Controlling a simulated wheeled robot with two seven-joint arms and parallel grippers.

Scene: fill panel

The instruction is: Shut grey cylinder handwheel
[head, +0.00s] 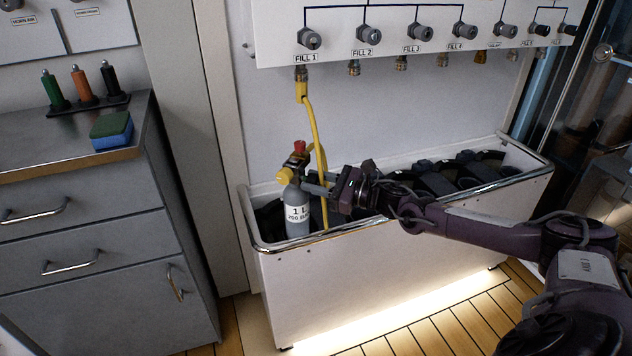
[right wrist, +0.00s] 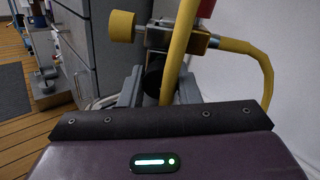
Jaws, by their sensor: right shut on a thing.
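The grey cylinder (head: 298,213), labelled 1 L, stands upright at the left end of the white trough. Its valve (right wrist: 170,38) carries a yellow handwheel (head: 284,175), which also shows at upper left in the right wrist view (right wrist: 122,26). A red knob (head: 299,146) sits on top. A yellow hose (head: 316,125) runs from the FILL 1 outlet to the valve. My right gripper (head: 312,184) comes in from the right, its fingers closed at the cylinder's neck just below the valve. The hose partly hides the grip. The yellow handwheel is outside the fingers. My left gripper is not in view.
The trough's metal rail (head: 330,234) runs in front of the cylinder. Dark gear (head: 440,180) fills the trough to the right. The fill panel (head: 400,40) hangs above. A grey cabinet (head: 90,230) with a sponge (head: 111,131) stands at left.

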